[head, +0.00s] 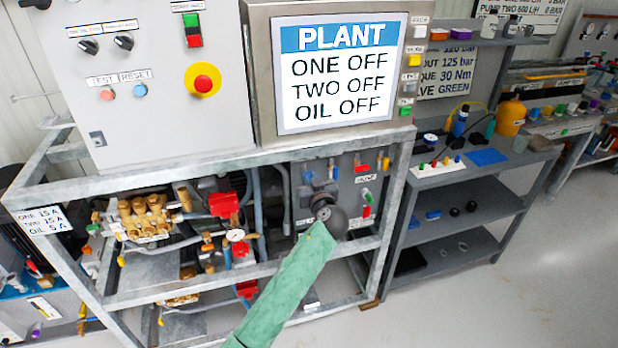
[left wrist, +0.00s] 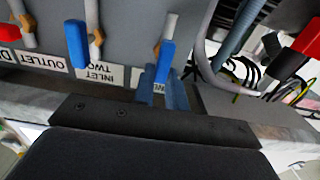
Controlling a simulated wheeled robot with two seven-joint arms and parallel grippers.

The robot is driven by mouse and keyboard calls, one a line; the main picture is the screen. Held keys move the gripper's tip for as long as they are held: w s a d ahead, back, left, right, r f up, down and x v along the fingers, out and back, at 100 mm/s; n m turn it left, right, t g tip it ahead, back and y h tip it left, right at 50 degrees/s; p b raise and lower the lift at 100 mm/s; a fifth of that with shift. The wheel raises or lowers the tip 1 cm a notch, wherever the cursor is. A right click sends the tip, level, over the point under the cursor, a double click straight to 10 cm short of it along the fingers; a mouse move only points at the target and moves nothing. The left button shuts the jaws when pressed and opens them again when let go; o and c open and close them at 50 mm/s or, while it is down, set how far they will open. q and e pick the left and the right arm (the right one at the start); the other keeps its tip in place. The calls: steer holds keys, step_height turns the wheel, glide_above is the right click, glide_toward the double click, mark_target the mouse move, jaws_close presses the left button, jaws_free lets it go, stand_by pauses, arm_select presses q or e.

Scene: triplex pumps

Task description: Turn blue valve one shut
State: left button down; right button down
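In the left wrist view a blue valve handle (left wrist: 165,60) hangs down from a brass stem above a partly hidden label (left wrist: 178,90) ending in "NE". A second blue handle (left wrist: 77,43) hangs to its left, by the "INLET TWO" label (left wrist: 97,73). My left gripper (left wrist: 163,92) has its blue fingers close together on either side of the lower end of the first handle, seemingly shut on it. In the head view my left gripper (head: 322,193) is at the grey valve panel (head: 355,170) and hides part of it. My right gripper is not in view.
The galvanised frame's rail (head: 365,243) runs below the panel. Red and brass pump parts (head: 150,215) lie to the left. The screen (head: 340,75) above reads ONE OFF, TWO OFF, OIL OFF. Cables (left wrist: 240,75) hang right of the handle. Grey shelves (head: 455,215) stand at right.

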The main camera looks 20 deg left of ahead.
arm_select(q)
steer(key=shift+m, duration=0.4)
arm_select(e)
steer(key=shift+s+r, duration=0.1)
arm_select(q)
steer(key=m, duration=0.1)
steer(key=m+b, duration=0.1)
steer(key=m, duration=0.1)
steer(key=shift+w+d+f+m, duration=0.1)
steer(key=shift+w+d+m, duration=0.1)
steer(key=shift+d+m, duration=0.1)
steer(key=shift+m, duration=1)
steer(key=shift+w+d+m+p, duration=0.15)
steer(key=shift+m+p, duration=0.15)
steer(key=shift+m, duration=0.5)
steer(key=shift+w+d+f+m+p, duration=0.1)
steer(key=shift+f+m+p, duration=0.15)
steer(key=shift+m+p, duration=0.95)
steer(key=shift+d+f+m+p, duration=0.15)
steer(key=shift+f+m, duration=0.15)
steer(key=shift+m, duration=1.9)
steer(key=shift+w+d+f+m+p, duration=0.1)
steer(key=shift+f+m+p, duration=0.15)
steer(key=shift+m+p, duration=0.95)
arm_select(e)
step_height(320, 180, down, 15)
steer(key=b, duration=0.1)
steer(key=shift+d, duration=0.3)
arm_select(q)
steer(key=shift+m, duration=0.5)
